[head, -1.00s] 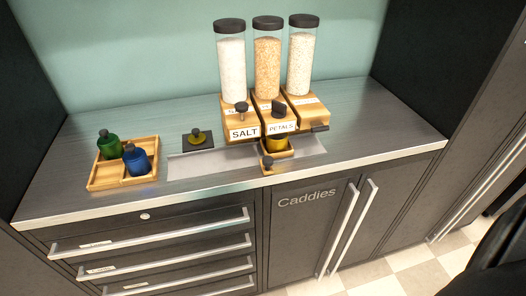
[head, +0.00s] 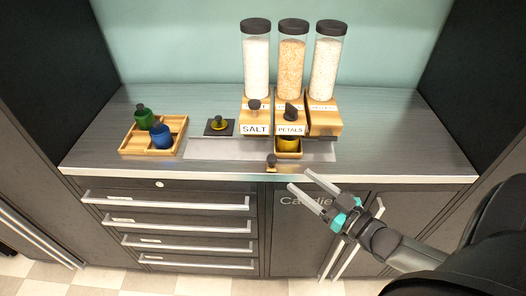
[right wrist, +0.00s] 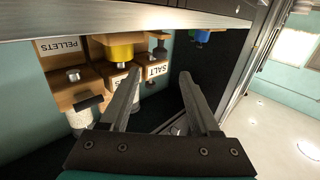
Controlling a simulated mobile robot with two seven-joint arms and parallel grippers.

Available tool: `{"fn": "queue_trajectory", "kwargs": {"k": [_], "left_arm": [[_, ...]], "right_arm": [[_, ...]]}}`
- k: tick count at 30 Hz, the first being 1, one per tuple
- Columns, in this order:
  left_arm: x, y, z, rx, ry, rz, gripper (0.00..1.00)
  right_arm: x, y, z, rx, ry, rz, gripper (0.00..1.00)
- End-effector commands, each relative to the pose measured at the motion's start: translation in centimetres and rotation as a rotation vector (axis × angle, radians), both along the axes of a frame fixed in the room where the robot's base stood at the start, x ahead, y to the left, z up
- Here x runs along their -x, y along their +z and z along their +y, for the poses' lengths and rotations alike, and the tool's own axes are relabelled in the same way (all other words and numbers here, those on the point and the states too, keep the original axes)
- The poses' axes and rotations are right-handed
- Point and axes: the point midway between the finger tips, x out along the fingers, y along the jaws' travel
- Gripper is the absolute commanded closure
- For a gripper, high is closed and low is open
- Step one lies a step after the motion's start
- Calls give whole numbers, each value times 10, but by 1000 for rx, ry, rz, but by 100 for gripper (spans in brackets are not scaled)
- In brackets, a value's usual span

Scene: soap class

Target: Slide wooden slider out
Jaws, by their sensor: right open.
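The wooden slider (head: 290,155) sits at the foot of the middle dispenser, labelled PETALS, near the counter's front edge. A dark knob (head: 271,160) stands at its front left. A yellow cup (head: 288,145) rests in it, under the dispenser; the cup also shows in the right wrist view (right wrist: 118,48). My right gripper (head: 299,180) is open and empty, in front of the counter edge, just right of and below the knob. In the right wrist view its fingers (right wrist: 160,74) are apart with nothing between them. My left gripper is not in view.
Salt (head: 256,62), petals (head: 292,64) and pellets (head: 326,62) dispensers stand together on the counter (head: 390,140). A wooden tray (head: 135,150) holds green and blue bottles at left. Drawer and cabinet handles stick out below.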

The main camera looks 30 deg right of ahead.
Motion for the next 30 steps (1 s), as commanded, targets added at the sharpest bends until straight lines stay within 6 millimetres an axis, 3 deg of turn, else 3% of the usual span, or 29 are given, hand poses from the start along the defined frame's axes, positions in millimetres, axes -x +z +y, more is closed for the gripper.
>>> {"fn": "queue_trajectory", "kwargs": {"k": [21,30], "left_arm": [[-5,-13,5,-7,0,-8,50],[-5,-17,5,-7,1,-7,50]], "right_arm": [[-104,-1,25,2,-2,0,37],[-134,-2,32,1,-2,2,37]]}}
